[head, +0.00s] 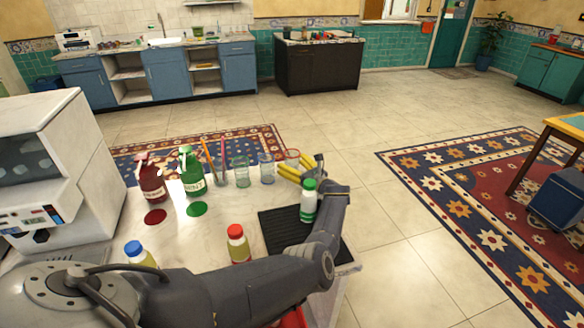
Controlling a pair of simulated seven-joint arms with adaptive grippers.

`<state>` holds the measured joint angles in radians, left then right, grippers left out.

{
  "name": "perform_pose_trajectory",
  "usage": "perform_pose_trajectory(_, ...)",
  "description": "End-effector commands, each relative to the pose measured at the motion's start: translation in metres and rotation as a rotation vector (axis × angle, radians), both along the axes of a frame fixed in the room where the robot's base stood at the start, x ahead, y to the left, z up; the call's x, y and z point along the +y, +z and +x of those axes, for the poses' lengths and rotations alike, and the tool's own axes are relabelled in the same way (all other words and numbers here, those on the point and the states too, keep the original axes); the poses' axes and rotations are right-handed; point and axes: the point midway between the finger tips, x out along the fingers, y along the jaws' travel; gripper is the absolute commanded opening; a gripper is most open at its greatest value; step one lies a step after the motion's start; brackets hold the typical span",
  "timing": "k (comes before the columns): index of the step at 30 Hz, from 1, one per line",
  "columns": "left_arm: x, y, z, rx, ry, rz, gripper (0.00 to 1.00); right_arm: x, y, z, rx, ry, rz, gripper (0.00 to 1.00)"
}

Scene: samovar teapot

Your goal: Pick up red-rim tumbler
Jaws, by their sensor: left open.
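The red-rim tumbler (292,159) is a small clear glass at the back right of the white counter, the rightmost of a row of glasses. My left arm reaches across the front of the counter, and its gripper (314,168) is just right of the tumbler. The gripper is open and empty. Its fingers are small and partly hidden, so I cannot tell whether one touches the glass. My right gripper is not in view.
A blue-rim glass (266,168) and green-rim glass (241,171) stand left of the tumbler. Yellow banana-like shapes (288,173) lie before it. Green (191,174) and red (150,181) pump bottles stand left.

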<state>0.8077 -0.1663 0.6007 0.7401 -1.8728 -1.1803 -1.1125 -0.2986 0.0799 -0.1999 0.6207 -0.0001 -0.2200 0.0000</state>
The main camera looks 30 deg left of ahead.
Motion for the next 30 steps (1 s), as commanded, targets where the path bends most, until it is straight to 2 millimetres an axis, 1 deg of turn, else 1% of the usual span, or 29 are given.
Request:
perform_pose_trajectory(7,0.0009,0.0002,0.0003,0.000,0.000,0.000,0.77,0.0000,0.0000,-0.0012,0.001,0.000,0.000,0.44)
perform_pose_trajectory(8,0.0008,0.0002,0.0003,0.000,0.000,0.000,0.76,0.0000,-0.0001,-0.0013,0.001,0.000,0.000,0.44)
perform_pose_trajectory(22,0.0006,0.0002,0.0002,-0.001,0.000,0.000,0.21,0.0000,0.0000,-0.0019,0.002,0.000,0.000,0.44)
perform_pose_trajectory(23,0.0006,0.0002,0.0002,-0.001,0.000,0.000,0.19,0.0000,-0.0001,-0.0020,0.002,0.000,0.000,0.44)
perform_pose_trajectory(30,0.0007,0.0006,0.0002,-0.001,0.000,0.001,0.19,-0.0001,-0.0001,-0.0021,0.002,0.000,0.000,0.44)
